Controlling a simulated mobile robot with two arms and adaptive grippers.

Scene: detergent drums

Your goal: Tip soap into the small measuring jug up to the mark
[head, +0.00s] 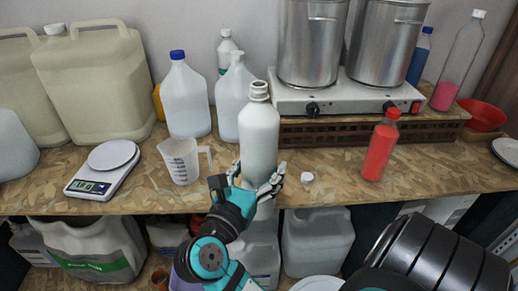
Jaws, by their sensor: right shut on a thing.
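My right gripper (256,180) is shut on a white bottle (259,135) and holds it upright at the bench's front edge. The bottle's neck has no cap on it, and its contents are hidden. A small measuring jug (181,161), translucent with a handle on its right and faint marks, stands on the bench to the left of the bottle. The bottle is apart from it and upright. I cannot tell whether the jug holds any liquid. A small white cap (307,177) lies on the bench right of the gripper. My left gripper is not in view.
A kitchen scale (102,181) stands left of the jug. Jugs with blue (184,100) and white (231,100) caps stand behind. A red bottle (380,150) stands to the right, before a hotplate (350,98) with two steel pots. The front strip between cap and red bottle is clear.

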